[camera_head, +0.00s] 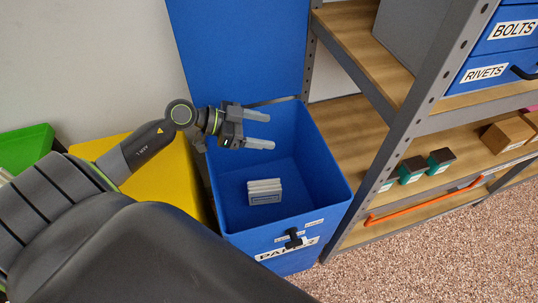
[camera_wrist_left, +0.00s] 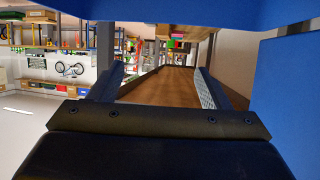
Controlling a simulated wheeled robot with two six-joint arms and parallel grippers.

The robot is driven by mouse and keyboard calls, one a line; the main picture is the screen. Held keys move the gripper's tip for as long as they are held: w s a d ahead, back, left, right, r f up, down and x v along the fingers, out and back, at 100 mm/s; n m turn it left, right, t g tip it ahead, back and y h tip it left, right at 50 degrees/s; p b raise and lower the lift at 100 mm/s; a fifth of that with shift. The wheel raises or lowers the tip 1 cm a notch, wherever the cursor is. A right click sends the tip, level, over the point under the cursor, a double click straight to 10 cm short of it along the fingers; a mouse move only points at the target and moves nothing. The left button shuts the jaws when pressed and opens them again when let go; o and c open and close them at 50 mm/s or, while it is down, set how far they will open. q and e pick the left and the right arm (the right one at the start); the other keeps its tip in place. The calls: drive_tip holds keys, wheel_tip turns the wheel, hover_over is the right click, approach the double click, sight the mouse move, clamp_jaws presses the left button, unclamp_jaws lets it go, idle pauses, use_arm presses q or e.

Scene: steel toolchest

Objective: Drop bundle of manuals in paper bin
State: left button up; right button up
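The blue paper bin (camera_head: 335,195) stands open with its lid (camera_head: 240,50) raised at the back; a partly hidden label is on its front. The bundle of manuals (camera_head: 264,191), a small whitish stack, lies inside on the bin's floor. My left gripper (camera_head: 266,130) is over the bin's opening, above and behind the manuals, with its two fingers apart and nothing between them. In the left wrist view its fingers (camera_wrist_left: 158,88) are also spread and empty. My right gripper is in neither view.
A yellow bin (camera_head: 165,175) and a green bin (camera_head: 25,148) stand left of the blue one. A steel shelf rack (camera_head: 400,125) with wooden boards is close on the right, holding blue drawers (camera_head: 490,70) and small boxes (camera_head: 440,158). Speckled floor (camera_head: 450,240) is clear in front.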

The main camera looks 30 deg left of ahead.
use_arm(q)
drive_tip(key=p+v, duration=0.7)
drive_tip(key=v, duration=1)
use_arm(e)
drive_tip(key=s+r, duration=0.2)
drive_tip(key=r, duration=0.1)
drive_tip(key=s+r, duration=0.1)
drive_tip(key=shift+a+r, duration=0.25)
use_arm(q)
drive_tip(key=shift+a+r, duration=0.1)
drive_tip(key=shift+a, duration=0.05)
